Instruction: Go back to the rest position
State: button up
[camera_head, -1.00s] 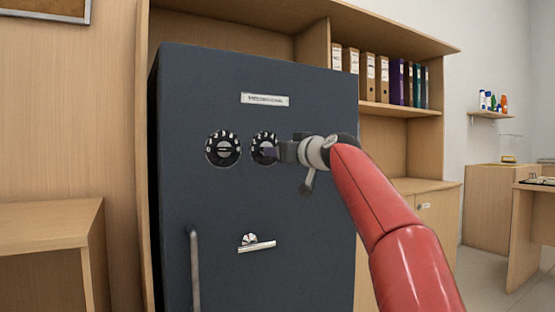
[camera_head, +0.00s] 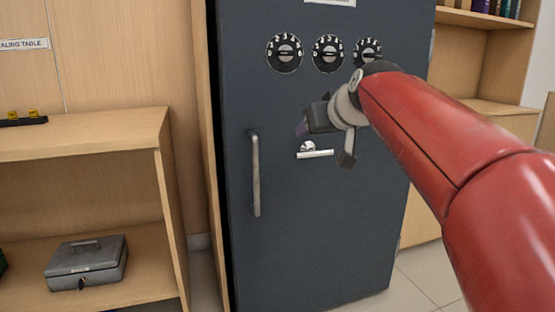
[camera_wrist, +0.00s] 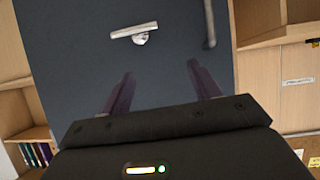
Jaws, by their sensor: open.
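My gripper (camera_head: 303,126) is in front of the dark blue safe (camera_head: 300,240), beside and above its silver handle lever (camera_head: 315,154). In the wrist view my two purple-grey fingers (camera_wrist: 160,88) stand apart with nothing between them. The safe front and the lever (camera_wrist: 134,32) show beyond the fingertips, apart from them. Three black numbered dials (camera_head: 284,53) sit in a row above the lever. My red arm reaches in from the right and partly covers the rightmost dial.
A vertical grey bar handle (camera_head: 255,174) is on the safe's left side. A wooden shelf unit (camera_head: 80,145) stands at left, with a grey cash box (camera_head: 86,262) on its lower shelf. Wooden shelving with binders (camera_head: 495,8) is at back right.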

jog(key=s+d+f+m+g+h, duration=0.2)
jog(key=s+d+f+g, duration=0.1)
jog(key=s+f, duration=1.15)
jog(key=s+d+f+m+g+h, duration=0.1)
jog(key=s+d+f+g, duration=0.2)
jog(key=s+f, duration=1.15)
notch_tip(320, 180, up, 13)
jog(key=p, duration=1.3)
jog(key=shift+s+r, duration=0.2)
jog(key=shift+s, duration=0.25)
jog(key=shift+c, duration=0.3)
